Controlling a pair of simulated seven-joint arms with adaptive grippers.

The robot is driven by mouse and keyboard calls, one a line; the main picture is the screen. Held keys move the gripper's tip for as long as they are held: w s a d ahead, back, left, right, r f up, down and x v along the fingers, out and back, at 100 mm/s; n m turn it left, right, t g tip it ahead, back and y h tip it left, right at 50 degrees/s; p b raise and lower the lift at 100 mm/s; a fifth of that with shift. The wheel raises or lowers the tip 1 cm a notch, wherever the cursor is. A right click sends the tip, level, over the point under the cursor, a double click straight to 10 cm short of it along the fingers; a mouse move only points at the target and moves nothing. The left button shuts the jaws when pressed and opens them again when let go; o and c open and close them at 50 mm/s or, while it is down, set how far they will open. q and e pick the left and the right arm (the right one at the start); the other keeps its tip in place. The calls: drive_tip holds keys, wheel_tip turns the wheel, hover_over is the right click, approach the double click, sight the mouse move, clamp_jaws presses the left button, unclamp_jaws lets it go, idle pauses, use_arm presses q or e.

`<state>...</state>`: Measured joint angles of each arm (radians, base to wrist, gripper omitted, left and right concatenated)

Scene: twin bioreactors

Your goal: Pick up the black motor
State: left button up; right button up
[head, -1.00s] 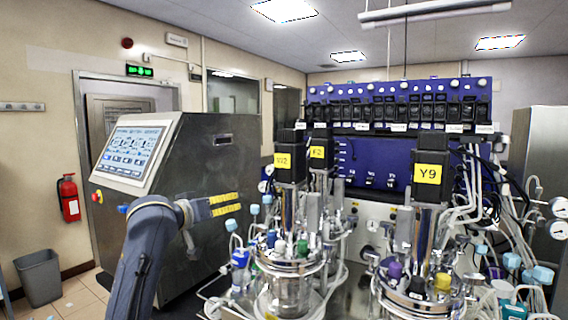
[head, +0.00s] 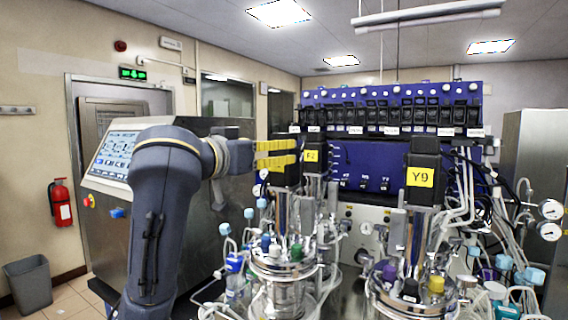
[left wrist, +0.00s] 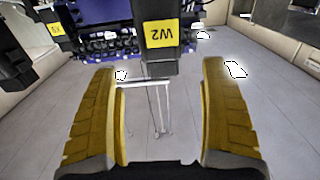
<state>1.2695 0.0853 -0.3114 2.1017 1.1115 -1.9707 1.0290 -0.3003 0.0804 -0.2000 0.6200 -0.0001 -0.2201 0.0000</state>
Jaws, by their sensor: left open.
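A black motor labelled W2 stands upright on the nearer left bioreactor (head: 285,268). In the head view the motor (head: 286,178) is largely hidden behind my left gripper (head: 277,153), whose yellow fingers are level with its upper part. In the left wrist view the motor (left wrist: 160,62) appears upside down, with its yellow W2 label readable. It lies centred ahead of the wide-open fingers (left wrist: 162,85), with a gap visible on both sides. Whether the fingertips overlap it in depth I cannot tell. My right gripper is not in view.
A second black motor (head: 315,160) stands close behind, and the black Y9 motor (head: 424,165) stands to the right. Tubes and coloured caps crowd the vessel tops. A steel cabinet with a screen (head: 110,155) stands at left. A blue panel (head: 365,165) is behind.

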use_arm(q)
drive_tip(key=x, duration=1.2)
drive_tip(key=shift+a, duration=0.1)
drive_tip(key=shift+w+f, duration=0.1)
drive_tip(key=shift+f, duration=0.05)
clamp_jaws()
idle(0.5)
